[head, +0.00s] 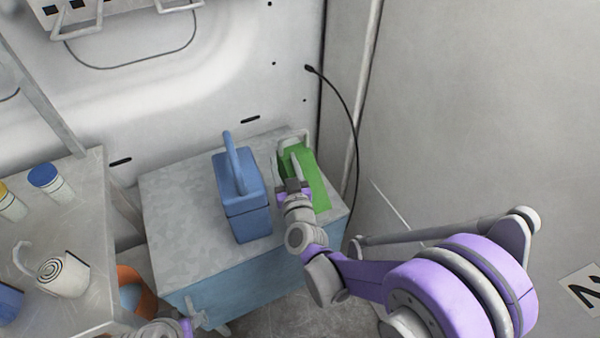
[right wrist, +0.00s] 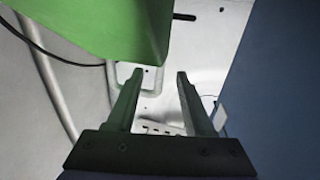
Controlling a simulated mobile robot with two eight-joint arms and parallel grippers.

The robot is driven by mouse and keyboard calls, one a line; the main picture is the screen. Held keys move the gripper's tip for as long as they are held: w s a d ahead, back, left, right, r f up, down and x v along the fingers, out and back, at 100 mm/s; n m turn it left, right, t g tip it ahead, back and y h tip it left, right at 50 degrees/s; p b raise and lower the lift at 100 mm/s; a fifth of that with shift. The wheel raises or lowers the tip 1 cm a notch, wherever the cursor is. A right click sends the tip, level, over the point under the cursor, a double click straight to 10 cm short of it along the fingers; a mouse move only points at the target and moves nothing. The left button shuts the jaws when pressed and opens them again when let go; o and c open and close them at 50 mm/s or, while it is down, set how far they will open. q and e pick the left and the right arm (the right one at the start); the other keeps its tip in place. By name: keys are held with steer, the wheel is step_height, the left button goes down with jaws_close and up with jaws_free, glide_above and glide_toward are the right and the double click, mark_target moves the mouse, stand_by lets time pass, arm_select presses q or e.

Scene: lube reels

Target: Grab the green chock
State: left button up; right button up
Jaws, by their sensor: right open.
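The green chock (head: 309,178) stands on top of the blue cabinet (head: 190,205) with a grey top, near its right back corner. A pale handle shows at its back. My right gripper (head: 292,184) is at the near left side of the chock in the head view. In the right wrist view its two fingers (right wrist: 157,100) are apart with nothing between them, and the chock (right wrist: 110,28) fills the upper left, above and beside the left finger. Whether they touch cannot be told.
A blue jug-like container (head: 242,205) with a handle stands just left of the chock on the cabinet. A black cable (head: 352,125) hangs by the wall on the right. A side table (head: 75,225) at left holds bottles and a white mug-like item (head: 62,275).

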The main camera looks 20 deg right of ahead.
mark_target(281, 153)
steer(key=w, duration=0.4)
steer(key=shift+w, duration=0.25)
jaws_close()
stand_by(1.1)
